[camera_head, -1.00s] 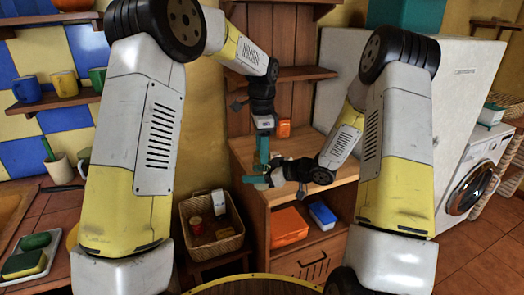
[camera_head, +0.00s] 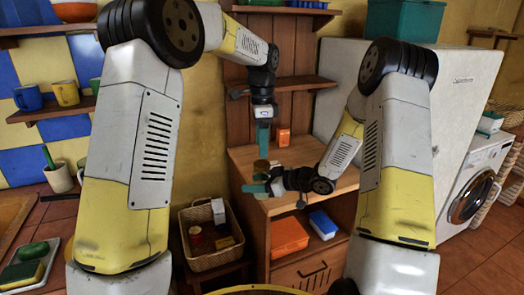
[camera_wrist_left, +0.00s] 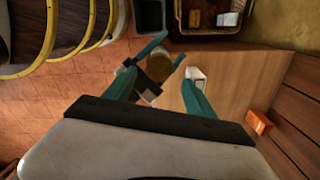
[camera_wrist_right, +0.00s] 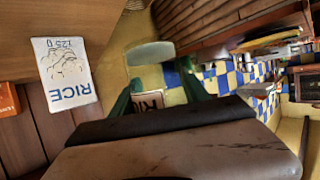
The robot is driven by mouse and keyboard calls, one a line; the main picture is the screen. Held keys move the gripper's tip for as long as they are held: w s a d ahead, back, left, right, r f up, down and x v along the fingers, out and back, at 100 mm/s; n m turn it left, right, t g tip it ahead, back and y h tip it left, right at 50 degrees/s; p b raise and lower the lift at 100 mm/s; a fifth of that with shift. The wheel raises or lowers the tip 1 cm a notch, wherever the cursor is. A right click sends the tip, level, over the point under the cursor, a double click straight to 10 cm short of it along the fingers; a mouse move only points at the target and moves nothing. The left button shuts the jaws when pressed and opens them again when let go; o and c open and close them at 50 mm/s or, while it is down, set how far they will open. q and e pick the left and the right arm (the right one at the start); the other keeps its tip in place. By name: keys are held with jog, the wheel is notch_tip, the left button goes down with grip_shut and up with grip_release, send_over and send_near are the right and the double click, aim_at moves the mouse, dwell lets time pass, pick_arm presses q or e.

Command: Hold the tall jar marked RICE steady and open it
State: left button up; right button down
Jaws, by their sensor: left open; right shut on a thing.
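The tall jar shows a round brown lid (camera_head: 261,165) in the head view. My right gripper (camera_head: 262,187) comes in from the right and is shut around the jar's body below the lid. In the right wrist view part of the jar's RICE label (camera_wrist_right: 150,98) shows between the fingers, with the jar's pale round end (camera_wrist_right: 150,52) beyond. My left gripper (camera_head: 263,147) is open and empty, pointing down just above the lid. In the left wrist view the lid (camera_wrist_left: 159,67) lies beyond and between its fingertips, apart from them. The lid appears to be on the jar.
The wooden counter (camera_head: 325,178) has free room at right. A white packet marked RICE (camera_wrist_right: 65,72) and a small orange box (camera_head: 283,138) stand on it. A wicker basket (camera_head: 212,257) stands at left.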

aim_at(262, 163)
pick_arm(q)
jog(key=shift+r+m, duration=0.6)
jog(key=shift+r, duration=0.35)
jog(key=shift+f, duration=3.9)
jog(key=c, duration=1.2)
jog(key=o, duration=1.3)
jog(key=shift+r, duration=0.15)
notch_tip(262, 163, up, 8)
jog(key=shift+f, duration=0.25)
jog(key=shift+c, duration=0.5)
notch_tip(262, 163, down, 8)
jog(key=shift+r, duration=0.1)
